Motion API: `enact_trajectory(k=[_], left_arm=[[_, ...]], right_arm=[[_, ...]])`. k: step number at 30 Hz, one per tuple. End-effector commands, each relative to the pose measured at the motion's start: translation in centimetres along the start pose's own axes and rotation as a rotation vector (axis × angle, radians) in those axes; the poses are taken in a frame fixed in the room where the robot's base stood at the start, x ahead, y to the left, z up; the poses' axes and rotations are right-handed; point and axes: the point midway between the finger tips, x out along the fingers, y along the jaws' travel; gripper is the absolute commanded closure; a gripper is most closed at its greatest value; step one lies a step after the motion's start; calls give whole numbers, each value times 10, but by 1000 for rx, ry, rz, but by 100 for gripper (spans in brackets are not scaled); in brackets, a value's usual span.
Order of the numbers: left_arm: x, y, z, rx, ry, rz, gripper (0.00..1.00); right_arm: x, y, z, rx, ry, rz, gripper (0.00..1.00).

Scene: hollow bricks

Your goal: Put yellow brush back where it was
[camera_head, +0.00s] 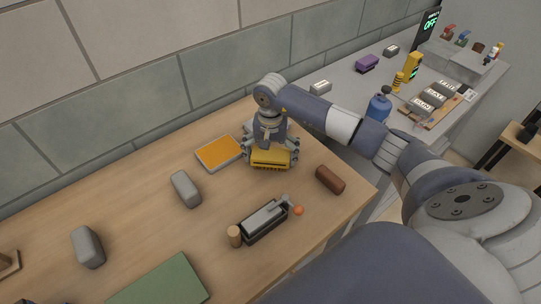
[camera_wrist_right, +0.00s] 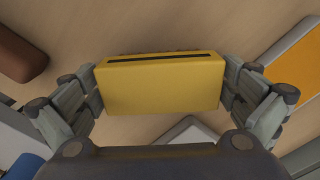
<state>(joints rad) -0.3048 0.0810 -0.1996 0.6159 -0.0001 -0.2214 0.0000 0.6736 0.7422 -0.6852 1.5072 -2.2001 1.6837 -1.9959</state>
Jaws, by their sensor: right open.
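The yellow brush (camera_head: 270,159), a yellow block with a dark slot along one face, is at the right part of the wooden table, beside the orange pad. My right gripper (camera_head: 270,150) is over it with its fingers spread. In the right wrist view the brush (camera_wrist_right: 160,85) lies between the two fingers of the open gripper (camera_wrist_right: 165,100), with one finger close to each end. I cannot tell whether the fingers touch it or whether it rests on the table. Its underside is hidden. My left gripper is not in view.
The orange pad (camera_head: 220,153) lies left of the gripper, the brown block (camera_head: 330,180) right. A black tray (camera_head: 265,222), orange ball (camera_head: 299,210) and grey block (camera_head: 186,189) lie nearer. The grey table holds a purple brush (camera_head: 367,63) and blue bottle (camera_head: 378,108).

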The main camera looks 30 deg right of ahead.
Motion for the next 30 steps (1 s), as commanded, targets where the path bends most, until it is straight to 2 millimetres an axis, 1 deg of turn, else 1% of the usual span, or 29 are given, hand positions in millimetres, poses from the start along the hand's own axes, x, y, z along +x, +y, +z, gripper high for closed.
enact_trajectory(k=[4, 7, 15, 18, 21, 25, 30], left_arm=[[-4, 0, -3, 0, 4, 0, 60], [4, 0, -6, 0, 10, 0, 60], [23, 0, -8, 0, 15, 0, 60], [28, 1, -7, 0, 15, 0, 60], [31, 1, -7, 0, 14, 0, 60], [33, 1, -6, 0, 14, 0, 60], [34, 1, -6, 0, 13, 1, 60]], right_arm=[[-4, 0, 0, 0, -1, -1, 0], [-14, -1, -2, -1, 4, -3, 0], [-70, 0, -2, 0, 6, -3, 0], [-89, -1, -1, -1, 4, -3, 0], [-104, -1, -1, 0, 3, -3, 0], [-116, 0, 0, 1, 1, -1, 0], [-122, 0, 0, 0, 0, 0, 0]])
